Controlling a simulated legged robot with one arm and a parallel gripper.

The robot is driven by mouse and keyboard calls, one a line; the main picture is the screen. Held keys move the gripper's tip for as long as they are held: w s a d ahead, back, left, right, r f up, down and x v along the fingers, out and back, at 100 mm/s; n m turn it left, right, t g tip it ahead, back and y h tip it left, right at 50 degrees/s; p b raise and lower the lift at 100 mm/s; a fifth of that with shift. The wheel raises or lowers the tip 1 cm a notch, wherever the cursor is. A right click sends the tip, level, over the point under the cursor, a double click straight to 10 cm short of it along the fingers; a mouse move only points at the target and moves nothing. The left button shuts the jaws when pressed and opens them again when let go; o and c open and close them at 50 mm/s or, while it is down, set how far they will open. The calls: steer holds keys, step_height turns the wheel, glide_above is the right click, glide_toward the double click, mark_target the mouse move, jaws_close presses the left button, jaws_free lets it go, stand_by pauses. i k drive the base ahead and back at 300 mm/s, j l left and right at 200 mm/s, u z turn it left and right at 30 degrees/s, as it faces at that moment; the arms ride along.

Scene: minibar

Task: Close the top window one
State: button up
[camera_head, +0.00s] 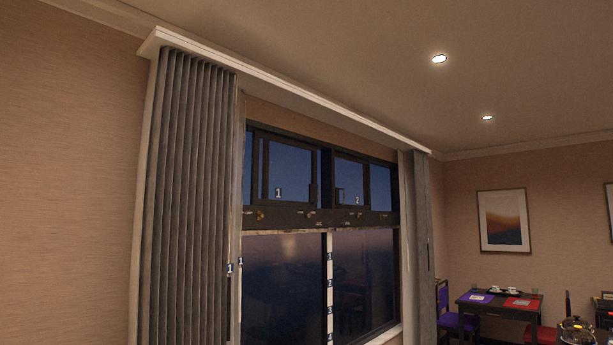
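The top window one (290,172) is the upper left pane of the dark-framed window, marked with a white "1". Its sash looks set off from the surrounding frame, but how far it stands open is hard to tell from here. The top window two (350,183) is beside it on the right, marked "2". Small knobs and fittings sit on the dark rail (285,215) below both panes. My gripper is not in view.
A grey pleated curtain (190,200) hangs left of the window, and another curtain (422,240) hangs right. Large lower panes (283,285) lie below the rail. A table (500,305) with chairs stands at the far right. A picture (503,220) hangs on the back wall.

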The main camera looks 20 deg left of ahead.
mark_target(257, 135)
steer(key=i+u, duration=0.2)
steer(key=i, duration=2.7)
steer(key=j+u, duration=0.05)
steer(key=j, duration=0.1)
